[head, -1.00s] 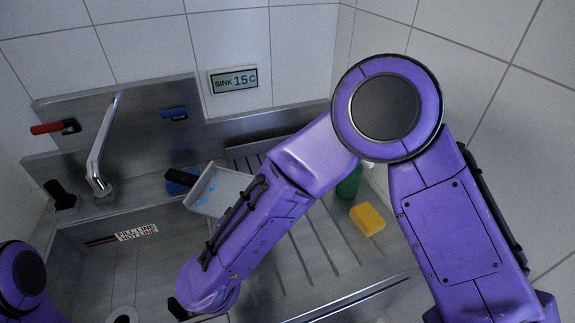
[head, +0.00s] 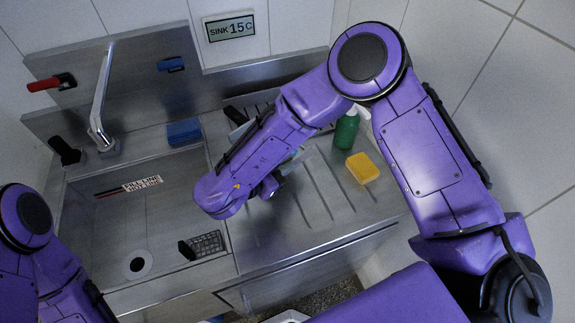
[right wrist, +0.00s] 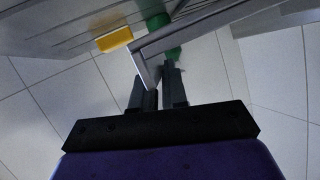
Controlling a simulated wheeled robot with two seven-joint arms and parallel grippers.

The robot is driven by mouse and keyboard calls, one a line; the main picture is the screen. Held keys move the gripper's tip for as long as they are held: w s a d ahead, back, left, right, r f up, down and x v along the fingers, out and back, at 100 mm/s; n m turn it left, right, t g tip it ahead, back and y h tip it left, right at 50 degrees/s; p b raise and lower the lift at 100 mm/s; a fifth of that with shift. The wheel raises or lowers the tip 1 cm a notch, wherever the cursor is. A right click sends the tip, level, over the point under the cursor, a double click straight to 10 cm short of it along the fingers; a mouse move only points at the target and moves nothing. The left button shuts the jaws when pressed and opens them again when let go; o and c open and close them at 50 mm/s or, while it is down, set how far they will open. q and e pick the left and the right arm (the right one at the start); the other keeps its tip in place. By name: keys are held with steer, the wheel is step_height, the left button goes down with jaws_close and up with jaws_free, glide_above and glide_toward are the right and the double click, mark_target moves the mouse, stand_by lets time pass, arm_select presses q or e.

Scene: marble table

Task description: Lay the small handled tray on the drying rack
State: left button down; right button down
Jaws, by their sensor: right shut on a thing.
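The small handled tray (right wrist: 148,62) shows in the right wrist view as a grey edge with a bent corner between my fingers. My right gripper (right wrist: 155,88) is shut on it. In the head view my right forearm hides most of the tray, and the right gripper (head: 268,188) is above the left part of the grooved drainboard. A dark slotted rack (head: 262,100) shows partly at the back of the counter, behind my right arm; I cannot tell its full shape. My left arm is at the left edge of the head view, its gripper out of view.
The sink basin (head: 150,215) is at left, with a black-handled mesh basket (head: 207,243) in it. A faucet (head: 101,100) and blue sponge (head: 184,132) stand behind. A green bottle (head: 346,131) and yellow sponge (head: 362,168) are on the drainboard (head: 325,190).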

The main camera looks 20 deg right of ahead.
steer(key=w+f, duration=0.1)
steer(key=w+d+f, duration=0.1)
steer(key=shift+f, duration=0.3)
step_height(320, 180, down, 2)
steer(key=shift+d+f+p, duration=0.1)
steer(key=shift+f+p, duration=0.1)
steer(key=shift+p, duration=0.7)
steer(key=shift+f, duration=0.45)
steer(key=c, duration=1.2)
jaws_free()
steer(key=shift+o, duration=0.2)
steer(key=b+v, duration=0.3)
steer(key=v, duration=0.8)
steer(key=shift+f, duration=0.15)
steer(key=shift+s+a+r, duration=0.2)
steer(key=shift+a+r, duration=0.1)
steer(key=shift+a, duration=0.2)
